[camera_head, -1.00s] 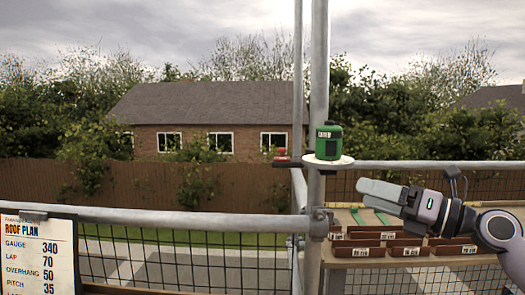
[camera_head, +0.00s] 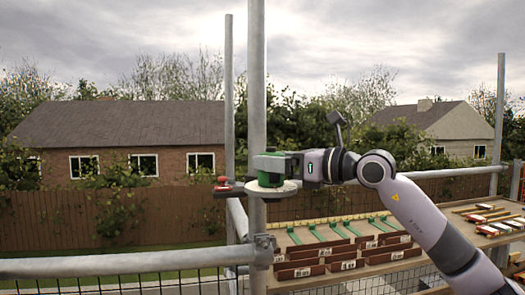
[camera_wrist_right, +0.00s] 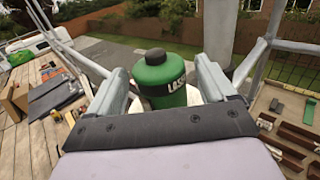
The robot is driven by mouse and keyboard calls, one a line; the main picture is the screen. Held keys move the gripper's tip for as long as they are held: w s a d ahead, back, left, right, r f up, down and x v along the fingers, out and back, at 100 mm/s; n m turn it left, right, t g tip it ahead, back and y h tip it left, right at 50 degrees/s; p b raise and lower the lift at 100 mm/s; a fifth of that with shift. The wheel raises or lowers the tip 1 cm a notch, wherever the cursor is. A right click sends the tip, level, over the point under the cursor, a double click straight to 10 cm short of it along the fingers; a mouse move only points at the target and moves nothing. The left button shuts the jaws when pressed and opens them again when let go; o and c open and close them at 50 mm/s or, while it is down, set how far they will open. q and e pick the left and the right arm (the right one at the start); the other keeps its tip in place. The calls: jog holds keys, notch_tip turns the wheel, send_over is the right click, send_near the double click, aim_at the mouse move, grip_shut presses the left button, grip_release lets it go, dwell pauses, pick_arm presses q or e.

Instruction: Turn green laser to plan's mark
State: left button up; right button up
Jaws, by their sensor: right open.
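The green laser (camera_head: 268,182) stands upright on a round pale plate (camera_head: 290,187) fixed at the scaffold pole. My right gripper (camera_head: 273,163) reaches in from the right at the laser's height, with its fingers around the laser's upper part. In the right wrist view the laser (camera_wrist_right: 161,76), with a black cap and a white label, sits between the two open grey fingers (camera_wrist_right: 160,85). A gap shows beside the left finger; contact on the right is unclear. The roof plan board is out of the head view. My left gripper is not in view.
A vertical scaffold pole (camera_head: 257,80) stands right behind the laser. A red-topped piece (camera_head: 223,185) sits left of the plate. A horizontal rail (camera_head: 120,264) crosses at lower left. A shelf with green tools and brown labelled trays (camera_head: 297,272) lies below the arm.

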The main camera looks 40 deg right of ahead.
jog(key=p+x, duration=0.1)
jog(key=x, duration=0.1)
jog(key=shift+w+r, duration=0.15)
jog(key=shift+w, duration=0.2)
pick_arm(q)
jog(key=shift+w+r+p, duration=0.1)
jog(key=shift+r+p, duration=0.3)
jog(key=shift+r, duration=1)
pick_arm(e)
jog(key=shift+w+a+f, duration=0.2)
jog(key=shift+w, duration=0.2)
jog(key=c, duration=1)
